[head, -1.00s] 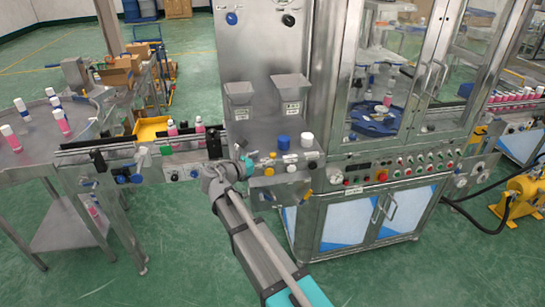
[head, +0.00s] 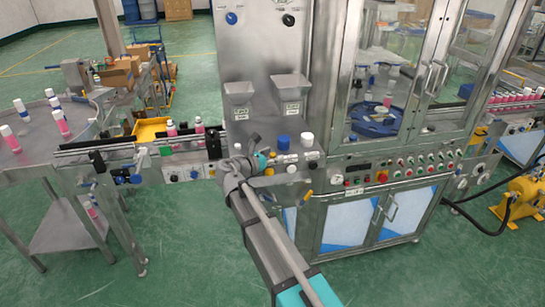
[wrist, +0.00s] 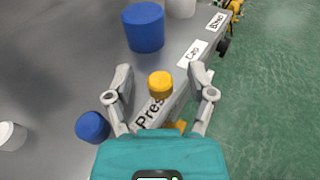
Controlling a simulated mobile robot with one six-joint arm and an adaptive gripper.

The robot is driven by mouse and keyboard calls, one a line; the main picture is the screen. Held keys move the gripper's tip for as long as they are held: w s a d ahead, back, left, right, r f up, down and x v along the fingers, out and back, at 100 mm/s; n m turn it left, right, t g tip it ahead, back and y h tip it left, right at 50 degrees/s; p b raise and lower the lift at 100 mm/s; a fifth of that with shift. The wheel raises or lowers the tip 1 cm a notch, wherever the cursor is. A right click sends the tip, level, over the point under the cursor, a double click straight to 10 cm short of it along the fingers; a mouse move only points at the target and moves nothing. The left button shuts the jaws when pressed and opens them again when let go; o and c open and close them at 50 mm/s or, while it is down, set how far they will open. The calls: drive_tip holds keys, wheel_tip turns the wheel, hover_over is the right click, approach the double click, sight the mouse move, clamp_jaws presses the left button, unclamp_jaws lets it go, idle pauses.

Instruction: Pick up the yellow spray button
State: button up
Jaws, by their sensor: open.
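The yellow spray button (wrist: 160,84) is a small yellow cylinder standing on the grey metal shelf in the wrist view, by a label reading "Pres". My gripper (wrist: 160,74) is open, with one finger to the left of the button and one to its right. Neither finger visibly touches it. In the head view my gripper (head: 256,157) is over the left part of the shelf, and its fingers are too small to make out clearly.
A large blue cap (wrist: 144,27) stands beyond the button, with a white piece (wrist: 181,7) behind it. A smaller blue piece (wrist: 93,126) is left of my left finger, and a white piece (wrist: 11,136) farther left. Labels line the shelf edge; green floor lies beyond.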

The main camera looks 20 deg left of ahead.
idle(0.4)
drive_tip(key=c, duration=0.8)
drive_tip(key=shift+r, duration=0.2)
wheel_tip(320, 180, up, 2)
drive_tip(key=p, duration=0.2)
drive_tip(key=shift+r+p, duration=0.1)
drive_tip(key=shift+p, duration=0.2)
drive_tip(key=s+d+r+p, duration=0.7)
drive_tip(key=s+r+p, duration=0.3)
drive_tip(key=s, duration=0.2)
drive_tip(key=shift+d+r, duration=0.15)
drive_tip(key=shift+r, duration=0.05)
